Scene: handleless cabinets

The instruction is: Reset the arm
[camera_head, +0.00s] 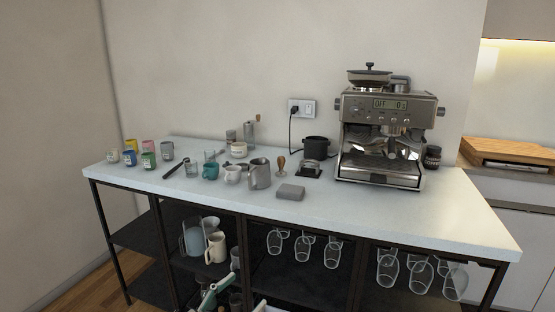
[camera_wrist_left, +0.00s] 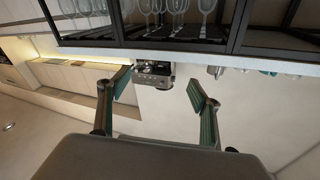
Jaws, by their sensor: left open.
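My left gripper (camera_head: 217,288) shows at the bottom edge of the head view, low in front of the rack and below the countertop, with green finger pads. In the left wrist view the two fingers of my left gripper (camera_wrist_left: 160,88) are spread wide, with nothing between them. That view is upside down, and the coffee machine (camera_wrist_left: 154,74) shows small and far off beyond the fingertips. My right gripper is in neither view.
The white countertop (camera_head: 400,215) holds a large coffee machine (camera_head: 385,135), a steel pitcher (camera_head: 260,174), a grey block (camera_head: 290,192) and several cups. Glasses (camera_head: 388,265) hang under it. A jug (camera_head: 215,247) stands on the left shelf. The right front countertop is bare.

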